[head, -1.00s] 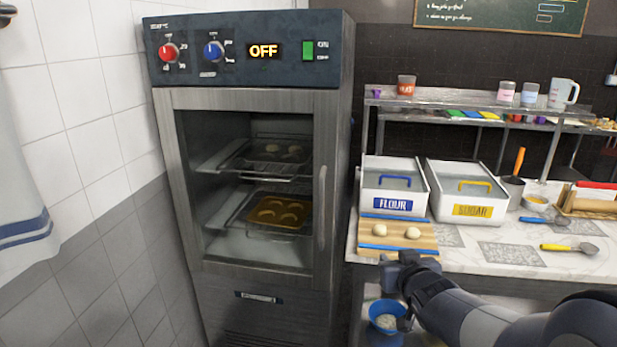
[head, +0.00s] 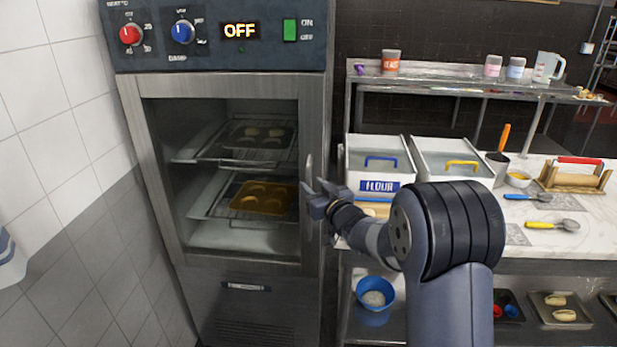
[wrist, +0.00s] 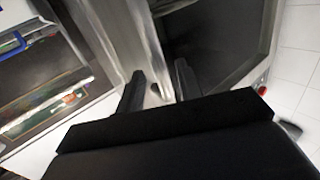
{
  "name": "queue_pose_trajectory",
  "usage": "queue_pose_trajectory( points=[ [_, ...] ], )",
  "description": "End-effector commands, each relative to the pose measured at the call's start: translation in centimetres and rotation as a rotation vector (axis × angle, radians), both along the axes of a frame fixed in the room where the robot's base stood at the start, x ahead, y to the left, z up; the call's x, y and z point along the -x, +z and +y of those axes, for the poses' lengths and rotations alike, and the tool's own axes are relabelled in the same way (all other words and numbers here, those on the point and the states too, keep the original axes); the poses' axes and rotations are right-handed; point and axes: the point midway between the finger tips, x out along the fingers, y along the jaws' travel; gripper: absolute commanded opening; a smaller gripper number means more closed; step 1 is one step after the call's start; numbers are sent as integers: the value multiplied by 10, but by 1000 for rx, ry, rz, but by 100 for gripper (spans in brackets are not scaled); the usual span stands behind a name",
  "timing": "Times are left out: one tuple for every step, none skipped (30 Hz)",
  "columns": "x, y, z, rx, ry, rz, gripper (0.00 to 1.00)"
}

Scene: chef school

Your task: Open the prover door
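The prover (head: 220,45) stands at the left with its glass door (head: 150,170) shut. Trays of dough show through the glass. The upright metal handle (head: 309,172) is on the right side of the door frame. My gripper (head: 314,202) is at the handle's lower part, just to its right or overlapping it in the head view. In the wrist view the two dark fingers (wrist: 158,85) are apart, with part of the metal door front between and beyond them. I cannot tell whether they touch the handle.
A marble counter (head: 580,210) right of the prover holds the flour bin (head: 378,187), a second bin and utensils. A blue bowl (head: 374,292) sits on the shelf below. A tiled wall (head: 70,120) is close on the left. The space in front of the door looks clear.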

Motion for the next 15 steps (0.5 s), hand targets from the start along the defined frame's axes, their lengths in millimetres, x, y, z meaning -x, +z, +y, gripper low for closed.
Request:
queue_pose_trajectory(
  points=[
    [-7,2,5,-1,1,1,34],
    [-10,2,6,-1,0,1,34],
    [-14,1,8,0,0,1,34],
    [-17,1,10,0,-1,1,34],
    [-19,1,11,0,-1,1,34],
    [-22,1,13,0,-1,1,34],
    [-23,0,14,0,-1,1,34],
    [-24,0,15,0,0,1,34],
    [-26,1,16,-1,0,1,34],
    [-27,1,16,-1,0,1,34],
    [-27,0,17,-1,0,1,34],
    [-27,0,17,-1,-1,1,34],
    [-28,0,17,-1,-1,1,34],
    [-28,0,17,-1,-1,1,34],
    [-28,0,17,-1,-1,1,34]
  ],
)
